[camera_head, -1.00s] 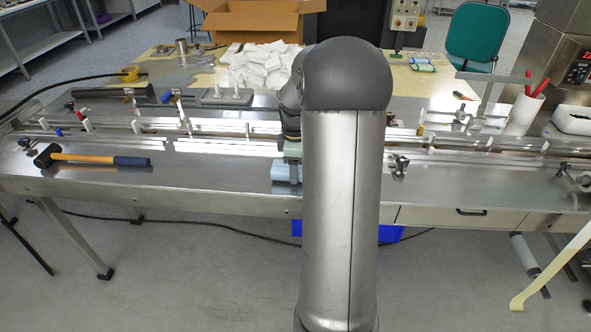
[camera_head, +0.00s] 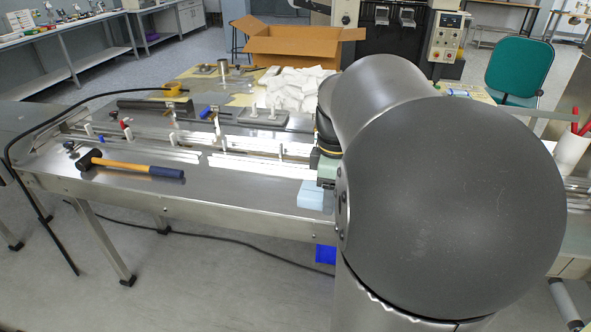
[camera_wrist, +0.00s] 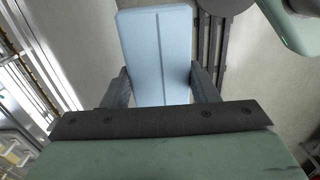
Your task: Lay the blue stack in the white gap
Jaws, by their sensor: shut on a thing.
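The blue stack (camera_head: 311,195) is a pale blue block at the front edge of the steel table, left of my arm's big grey joint. In the wrist view the blue stack (camera_wrist: 157,45) lies between two dark fingers, with a seam down its face. My gripper (camera_wrist: 163,84) is shut on it, one finger at each side. In the head view my gripper (camera_head: 326,172) is partly hidden by my arm. White upright pieces (camera_head: 128,132) stand along the rail line to the left. I cannot tell which space is the white gap; my arm hides part of the line.
A black-headed hammer (camera_head: 135,164) with a yellow and blue handle lies on the steel table (camera_head: 215,190). A pile of white packets (camera_head: 297,88) and an open cardboard box (camera_head: 290,42) are behind the line. A grey block with two white pegs (camera_head: 262,116) stands near the rails.

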